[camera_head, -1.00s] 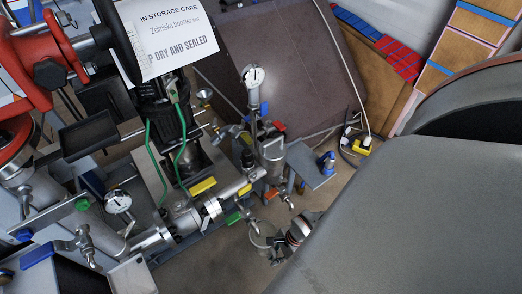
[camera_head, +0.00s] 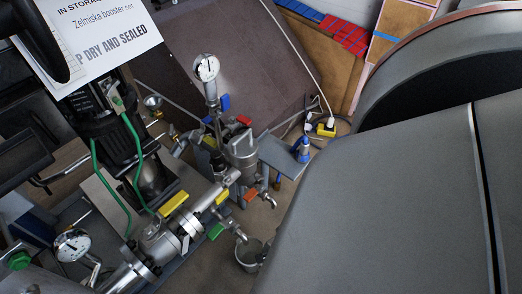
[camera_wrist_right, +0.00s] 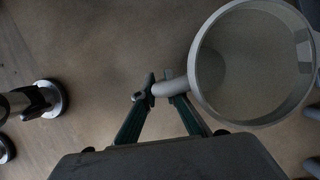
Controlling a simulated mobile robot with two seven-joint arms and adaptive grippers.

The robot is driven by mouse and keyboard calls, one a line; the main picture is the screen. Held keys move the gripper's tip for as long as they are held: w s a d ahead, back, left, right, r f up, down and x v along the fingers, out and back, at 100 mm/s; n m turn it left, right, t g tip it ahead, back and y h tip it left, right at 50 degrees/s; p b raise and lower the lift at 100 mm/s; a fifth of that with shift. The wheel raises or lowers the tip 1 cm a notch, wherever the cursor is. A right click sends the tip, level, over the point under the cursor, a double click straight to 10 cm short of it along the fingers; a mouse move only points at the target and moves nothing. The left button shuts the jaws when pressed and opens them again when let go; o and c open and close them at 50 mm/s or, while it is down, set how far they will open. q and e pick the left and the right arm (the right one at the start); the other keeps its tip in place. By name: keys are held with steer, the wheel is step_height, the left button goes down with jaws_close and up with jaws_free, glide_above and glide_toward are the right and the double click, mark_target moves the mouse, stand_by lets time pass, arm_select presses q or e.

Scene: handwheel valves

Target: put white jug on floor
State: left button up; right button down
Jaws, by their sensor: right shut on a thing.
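In the right wrist view, a pale grey-white jug (camera_wrist_right: 194,78) is seen from above, with its round open rim toward the right. Its short handle (camera_wrist_right: 172,87) lies between the two fingers of my right gripper (camera_wrist_right: 164,90), which is shut on it. The inside of the jug looks empty. The brown-grey floor (camera_wrist_right: 95,45) shows around it; I cannot tell how high the jug is above it. In the head view my right gripper and this jug cannot be made out. My left gripper is in neither view.
In the head view, pipework with a gauge (camera_head: 206,67), yellow (camera_head: 174,203) and green handles, and a metal cup (camera_head: 249,252) below a tap stands left of centre. A yellow plug (camera_head: 326,129) lies farther back. In the wrist view, round metal feet (camera_wrist_right: 50,98) stand at left.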

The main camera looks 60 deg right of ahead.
steer(key=shift+w, duration=0.25)
steer(key=shift+s+f, duration=0.15)
steer(key=shift+f, duration=0.1)
steer(key=c, duration=2.1)
jaws_free()
steer(key=shift+c, duration=0.2)
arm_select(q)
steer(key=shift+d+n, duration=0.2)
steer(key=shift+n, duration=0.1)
arm_select(e)
steer(key=shift+o, duration=0.3)
steer(key=shift+r, duration=0.1)
